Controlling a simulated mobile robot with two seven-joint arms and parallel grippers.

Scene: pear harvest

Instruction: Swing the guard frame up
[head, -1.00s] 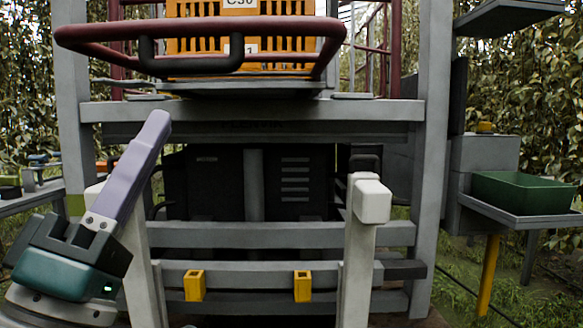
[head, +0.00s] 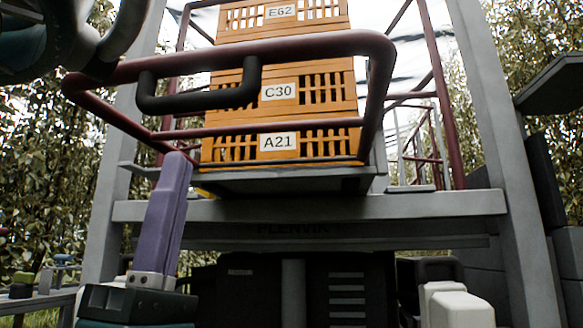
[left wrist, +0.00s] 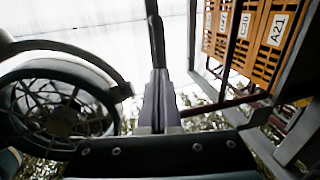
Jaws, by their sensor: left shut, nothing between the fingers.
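The guard frame (head: 290,46) is a dark red tubular loop with a black handle (head: 200,96). It juts out in front of the stacked orange crates in the head view, above my left gripper. My left gripper (head: 177,158) has purple fingers pointing up, shut and empty. Its tips are close below the frame's lower left bar; I cannot tell if they touch. In the left wrist view the shut fingers (left wrist: 158,80) meet a dark upright bar (left wrist: 154,25) in line with them; whether they touch is unclear. My right gripper is not in view.
Orange crates (head: 280,110) labelled E62, C30 and A21 stand on a grey platform (head: 310,205) between upright posts. Dark red rails flank them. A dark rounded shape fills the head view's top left corner. A round caged part (left wrist: 55,105) shows left in the wrist view.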

